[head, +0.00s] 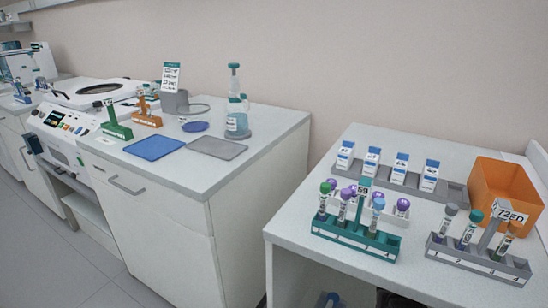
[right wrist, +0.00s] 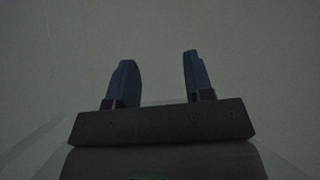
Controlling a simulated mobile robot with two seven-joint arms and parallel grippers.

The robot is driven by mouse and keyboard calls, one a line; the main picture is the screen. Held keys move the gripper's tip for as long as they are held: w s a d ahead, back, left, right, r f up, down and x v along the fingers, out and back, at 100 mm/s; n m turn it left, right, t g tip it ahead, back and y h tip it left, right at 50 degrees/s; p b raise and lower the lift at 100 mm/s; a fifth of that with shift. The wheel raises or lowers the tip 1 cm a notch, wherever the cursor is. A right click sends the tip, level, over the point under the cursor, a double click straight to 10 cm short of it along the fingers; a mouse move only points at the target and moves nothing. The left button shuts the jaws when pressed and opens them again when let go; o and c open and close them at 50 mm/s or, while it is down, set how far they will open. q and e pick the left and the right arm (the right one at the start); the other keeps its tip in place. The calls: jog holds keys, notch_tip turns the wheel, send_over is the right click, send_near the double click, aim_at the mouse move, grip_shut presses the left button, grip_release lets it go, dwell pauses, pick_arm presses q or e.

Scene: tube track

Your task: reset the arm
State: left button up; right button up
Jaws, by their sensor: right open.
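My right gripper (right wrist: 158,78) shows in the right wrist view with its two dark blue fingers spread apart. Nothing is between the fingers. Behind them is only a plain, dim grey surface. The head view shows neither of my grippers and no part of my arms over the benches. My left gripper is in neither view.
The right bench (head: 298,230) holds a green tube rack (head: 355,240), a grey tube rack (head: 478,258), a row of white bottles in a grey holder and an orange bin (head: 505,185). The left bench holds a blue mat (head: 154,148), a grey mat (head: 216,148) and a bottle (head: 237,120). A floor gap separates the benches.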

jog(key=s+a+r+n+t+y+p, duration=0.4)
jog(key=s+r, duration=0.5)
jog(key=s, duration=0.5)
pick_arm(q)
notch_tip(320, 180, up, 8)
jog(key=p, duration=0.3)
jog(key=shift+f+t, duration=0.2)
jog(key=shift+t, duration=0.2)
pick_arm(e)
jog(key=s+a+f+g, duration=0.1)
jog(key=s+f+g, duration=0.1)
jog(key=s, duration=1.6)
jog(key=shift+s+f+h, duration=0.3)
jog(key=shift+f+h, duration=0.1)
jog(key=shift+f, duration=0.15)
